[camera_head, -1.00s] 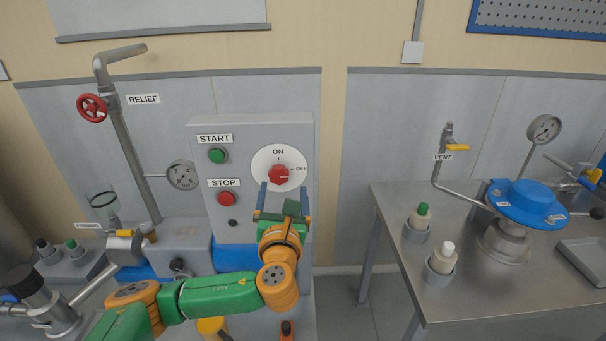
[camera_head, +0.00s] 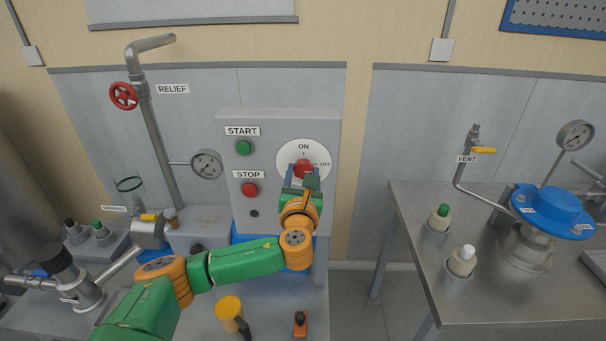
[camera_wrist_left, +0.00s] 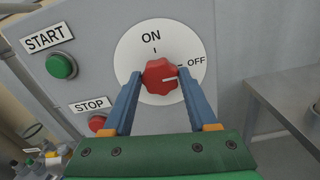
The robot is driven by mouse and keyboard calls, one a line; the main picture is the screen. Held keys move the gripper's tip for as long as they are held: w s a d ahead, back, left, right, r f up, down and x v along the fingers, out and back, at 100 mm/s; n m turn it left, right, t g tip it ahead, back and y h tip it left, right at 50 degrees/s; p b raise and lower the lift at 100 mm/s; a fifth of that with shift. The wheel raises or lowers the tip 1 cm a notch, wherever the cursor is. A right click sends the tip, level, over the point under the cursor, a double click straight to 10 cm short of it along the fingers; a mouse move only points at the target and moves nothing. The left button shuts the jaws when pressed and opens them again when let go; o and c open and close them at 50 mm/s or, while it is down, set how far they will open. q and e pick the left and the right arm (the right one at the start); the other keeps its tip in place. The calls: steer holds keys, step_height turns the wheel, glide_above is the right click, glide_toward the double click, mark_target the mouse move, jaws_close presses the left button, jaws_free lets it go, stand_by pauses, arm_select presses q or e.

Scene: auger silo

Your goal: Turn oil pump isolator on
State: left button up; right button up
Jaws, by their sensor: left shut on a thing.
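The red isolator knob (camera_head: 304,167) sits on a round white dial (camera_head: 290,153) marked ON at the top and OFF at the right, on the grey panel. In the left wrist view the knob (camera_wrist_left: 160,77) has a white pointer line directed right, towards OFF. My left gripper (camera_head: 303,174) is at the knob, its two blue fingers on either side of it, shut on it. In the head view the fingers and gripper body hide the knob's lower part. My right gripper is not in view.
Left of the dial on the same panel are a green START button (camera_head: 244,148) and a red STOP button (camera_head: 250,190). A pressure gauge (camera_head: 206,164) and the relief pipe with a red handwheel (camera_head: 124,96) stand further left. A steel table (camera_head: 400,225) is at the right.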

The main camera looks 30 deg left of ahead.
arm_select(q)
steer(key=n, duration=0.3)
steer(key=shift+n, duration=0.4)
steer(key=n, duration=0.4)
steer(key=shift+a+f+n, duration=0.1)
steer(key=shift+n, duration=0.2)
steer(key=n+b, duration=0.1)
steer(key=n, duration=0.3)
steer(key=shift+s, duration=0.1)
steer(key=n, duration=0.5)
steer(key=shift+a+b, duration=0.1)
steer(key=shift+b, duration=0.3)
steer(key=shift+n, duration=0.4)
steer(key=o, duration=1.4)
steer(key=shift+f, duration=0.1)
